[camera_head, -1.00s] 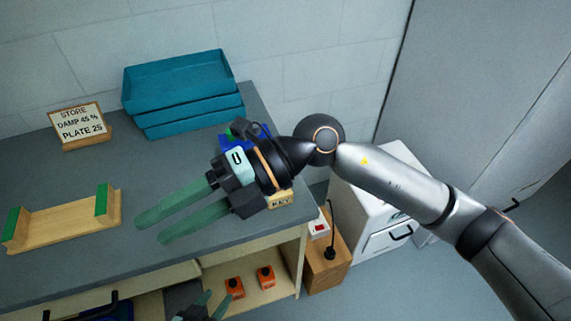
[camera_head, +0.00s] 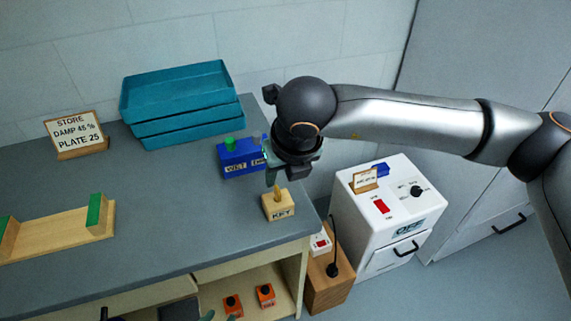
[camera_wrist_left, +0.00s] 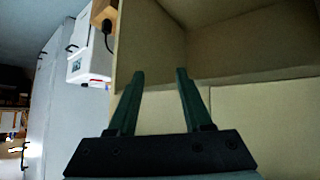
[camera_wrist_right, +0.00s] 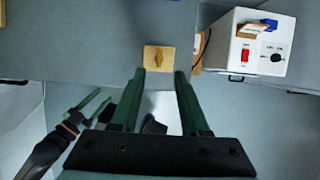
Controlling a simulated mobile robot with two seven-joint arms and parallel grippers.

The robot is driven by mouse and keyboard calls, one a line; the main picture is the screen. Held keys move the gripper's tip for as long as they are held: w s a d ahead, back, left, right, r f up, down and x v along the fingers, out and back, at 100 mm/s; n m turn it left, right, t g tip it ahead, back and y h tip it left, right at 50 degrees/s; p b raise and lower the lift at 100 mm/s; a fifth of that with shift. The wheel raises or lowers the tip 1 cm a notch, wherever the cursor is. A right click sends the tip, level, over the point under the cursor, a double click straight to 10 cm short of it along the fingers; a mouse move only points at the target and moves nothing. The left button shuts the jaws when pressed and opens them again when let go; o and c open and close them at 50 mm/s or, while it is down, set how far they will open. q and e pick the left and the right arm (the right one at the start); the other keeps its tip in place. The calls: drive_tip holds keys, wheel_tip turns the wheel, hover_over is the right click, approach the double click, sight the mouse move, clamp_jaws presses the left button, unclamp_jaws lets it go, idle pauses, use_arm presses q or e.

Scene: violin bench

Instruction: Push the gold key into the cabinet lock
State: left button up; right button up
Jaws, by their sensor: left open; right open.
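The gold key (camera_head: 279,193) stands upright in a small wooden block labelled KEY (camera_head: 279,211), near the bench's right front corner. In the right wrist view the key (camera_wrist_right: 158,59) shows on the block just beyond my fingertips. My right gripper (camera_wrist_right: 160,73) is open and empty; in the head view it points down behind the key block, its fingers partly hidden. My left gripper (camera_wrist_left: 160,73) is open and empty, in front of a pale wooden compartment. I cannot make out the cabinet lock.
A blue WET block (camera_head: 235,158) stands just left of my right gripper. Teal trays (camera_head: 185,110), a sign (camera_head: 76,135) and a wooden cradle (camera_head: 60,235) are further left. A white box unit (camera_head: 385,215) stands right of the bench. Orange items (camera_head: 265,294) lie on the shelf below.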

sight(278, 190)
drive_tip(key=x, duration=0.7)
drive_tip(key=shift+a+f, duration=0.1)
drive_tip(key=shift+f, duration=0.25)
clamp_jaws()
idle(0.5)
idle(0.6)
